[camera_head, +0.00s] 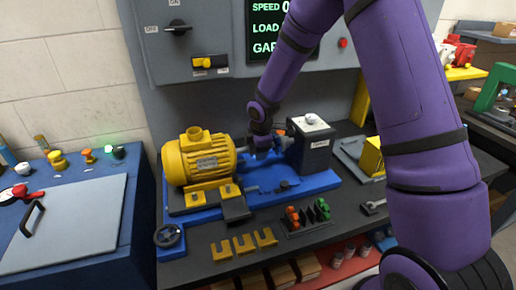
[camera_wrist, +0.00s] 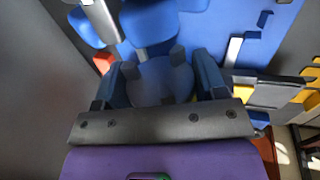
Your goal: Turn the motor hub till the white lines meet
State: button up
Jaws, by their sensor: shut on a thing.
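The yellow motor (camera_head: 200,160) lies on a blue base (camera_head: 310,185) on the dark bench in the head view. A grey box (camera_head: 311,150) with a white top stands at the base's right end. My gripper (camera_head: 262,143) reaches down between motor and box, at the shaft line, and hides most of the coupling there. In the wrist view my gripper (camera_wrist: 163,82) has one finger on each side of a round blue-grey hub (camera_wrist: 160,72) and is shut on it. I cannot make out the white lines in either view.
A grey control panel (camera_head: 220,40) with a screen stands behind the bench. Yellow slotted pieces (camera_head: 243,244) and a rack (camera_head: 307,217) of small parts lie in front. A handwheel (camera_head: 168,236) sits at front left. A wrench (camera_head: 373,206) lies at right.

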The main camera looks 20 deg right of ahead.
jog(key=shift+a+t, duration=0.1)
jog(key=shift+t, duration=2.9)
jog(key=o, duration=0.9)
jog(key=shift+o, duration=0.2)
jog(key=v, duration=1)
jog(key=shift+s+r, duration=0.25)
